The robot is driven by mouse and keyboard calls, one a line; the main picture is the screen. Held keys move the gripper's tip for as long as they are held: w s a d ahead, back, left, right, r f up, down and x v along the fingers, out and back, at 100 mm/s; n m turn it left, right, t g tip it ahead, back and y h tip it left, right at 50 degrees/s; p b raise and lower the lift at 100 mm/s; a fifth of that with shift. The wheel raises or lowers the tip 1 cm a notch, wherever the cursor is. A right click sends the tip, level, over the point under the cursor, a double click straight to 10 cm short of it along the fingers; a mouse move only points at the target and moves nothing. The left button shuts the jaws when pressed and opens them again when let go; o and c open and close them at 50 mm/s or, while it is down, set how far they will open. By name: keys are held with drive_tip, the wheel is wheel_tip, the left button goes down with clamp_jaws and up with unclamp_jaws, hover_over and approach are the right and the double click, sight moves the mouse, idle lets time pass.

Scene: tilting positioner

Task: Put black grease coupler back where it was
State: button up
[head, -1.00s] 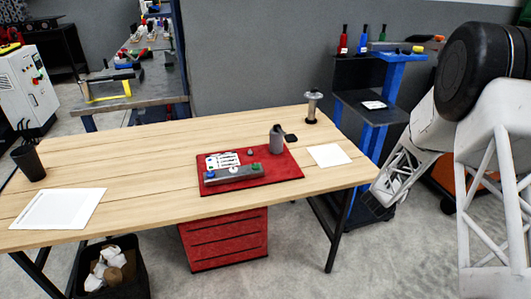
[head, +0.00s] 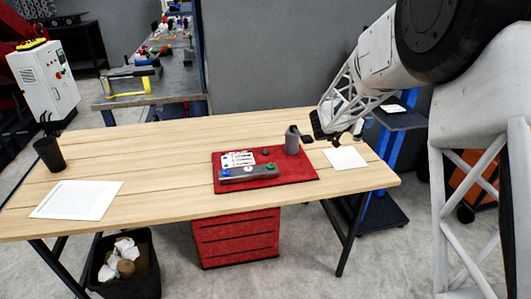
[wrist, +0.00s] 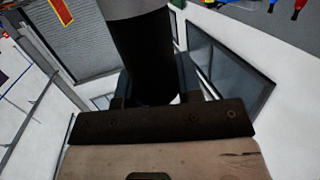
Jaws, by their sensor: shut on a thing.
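In the wrist view a black cylinder with a grey end, which I take as the black grease coupler (wrist: 142,50), stands between the dark jaws. My gripper (head: 338,136) is shut on it, above the right rear of the table, close to the white sheet. The coupler is too small to make out in the head view. On the red mat (head: 298,174) lies a grey bar (head: 247,175) with a blue knob (head: 225,173) at its left, a green one (head: 269,167) at its right and a pale round spot between them.
A grey cylinder (head: 292,145) with a black side arm stands at the mat's rear right, close to my gripper. A white sheet (head: 345,158) lies right of the mat. The left of the wooden table (head: 150,160) is mostly clear around another sheet (head: 78,200) and a black cup (head: 49,155).

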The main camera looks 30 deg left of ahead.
drive_tip(key=s+a+r+n+t+y, duration=0.15)
drive_tip(key=s+a, duration=0.25)
drive_tip(key=a, duration=0.7)
drive_tip(key=s+a+r+n+y, duration=0.2)
drive_tip(key=s+a+y, duration=0.15)
drive_tip(key=a, duration=0.75)
drive_tip(key=s+a+f, duration=0.2)
drive_tip(key=s+f, duration=0.1)
drive_tip(key=f, duration=0.3)
drive_tip(key=s+a+f, duration=0.3)
drive_tip(key=s+f, duration=0.1)
drive_tip(key=f, duration=0.3)
drive_tip(key=shift+a+f, duration=0.25)
drive_tip(key=shift+f, duration=0.05)
drive_tip(key=w+a+f, duration=0.1)
drive_tip(key=w+a, duration=0.9)
drive_tip(key=w, duration=0.2)
drive_tip(key=shift+a+f, duration=0.2)
drive_tip(key=shift+a, duration=0.15)
drive_tip(key=shift+f, duration=0.15)
drive_tip(key=shift+f, duration=1.65)
